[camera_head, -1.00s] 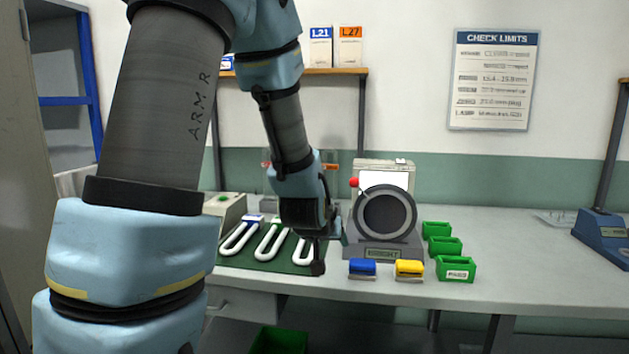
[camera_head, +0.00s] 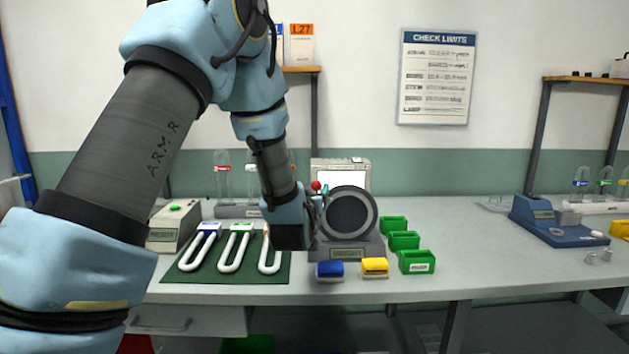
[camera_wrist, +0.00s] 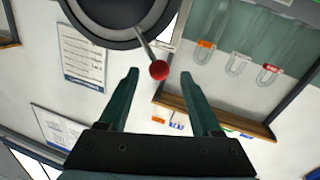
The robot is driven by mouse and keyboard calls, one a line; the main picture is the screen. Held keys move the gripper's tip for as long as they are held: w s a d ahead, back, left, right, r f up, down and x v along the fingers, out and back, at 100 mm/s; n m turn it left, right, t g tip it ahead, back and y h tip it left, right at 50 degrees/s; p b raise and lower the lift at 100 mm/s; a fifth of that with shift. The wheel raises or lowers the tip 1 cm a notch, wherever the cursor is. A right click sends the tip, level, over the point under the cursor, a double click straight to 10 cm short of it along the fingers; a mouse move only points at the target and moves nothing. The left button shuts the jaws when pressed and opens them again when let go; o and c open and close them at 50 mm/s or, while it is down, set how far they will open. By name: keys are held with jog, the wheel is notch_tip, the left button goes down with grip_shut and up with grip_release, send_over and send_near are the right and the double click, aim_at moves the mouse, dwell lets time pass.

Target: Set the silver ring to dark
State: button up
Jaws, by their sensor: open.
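The silver ring (camera_head: 374,216) surrounds a dark round disc on a grey stand, whose front plate appears to read BRIGHT (camera_head: 347,254). A thin silver lever with a red ball (camera_head: 316,186) sticks out from the ring's upper left. In the wrist view the ring (camera_wrist: 98,38) is at the top, partly cut off. The lever slants down to the red ball (camera_wrist: 159,70). My gripper (camera_wrist: 159,74) is open and empty, with the ball between its fingertips in the picture. Contact is not visible. In the head view my gripper (camera_head: 316,207) is just left of the ring, partly hidden by my wrist.
White U-shaped tubes (camera_head: 236,250) lie on a green mat at left. A white-screened box (camera_head: 341,168) stands behind.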

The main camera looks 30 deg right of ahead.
aim_at(315, 187)
jog(key=shift+p+x, duration=0.65)
jog(key=shift+x, duration=1.5)
grip_shut()
